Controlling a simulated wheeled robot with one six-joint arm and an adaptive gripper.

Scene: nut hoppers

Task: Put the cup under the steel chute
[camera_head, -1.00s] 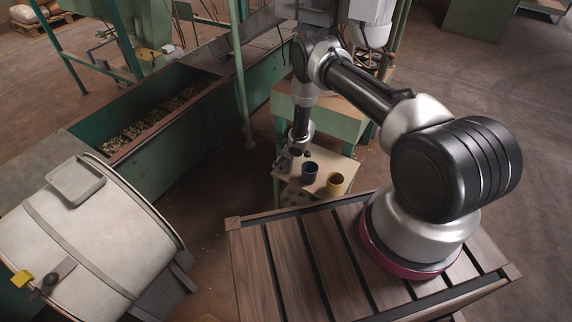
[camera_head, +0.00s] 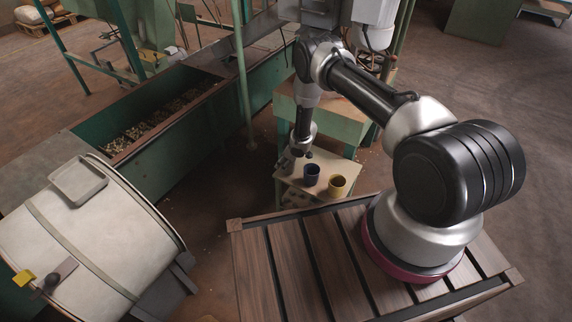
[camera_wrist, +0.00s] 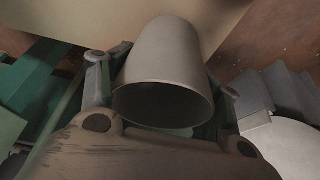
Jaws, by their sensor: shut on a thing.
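My gripper (camera_head: 290,163) is low at the left edge of a small pale shelf (camera_head: 346,168), small and partly hidden in the head view. In the wrist view my gripper (camera_wrist: 163,90) is shut on a grey-beige tapered cup (camera_wrist: 168,58), one finger on each side. The cup's open mouth faces the bottom of that picture and its inside is dark. I cannot pick out the steel chute with certainty.
A green bench (camera_head: 345,127) stands behind the shelf, with grey machine housings (camera_head: 372,12) above. A long green trough (camera_head: 160,160) with nuts runs at left, beside a green post (camera_head: 241,85). A large pale drum (camera_head: 85,240) is at lower left. Open floor lies at right.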

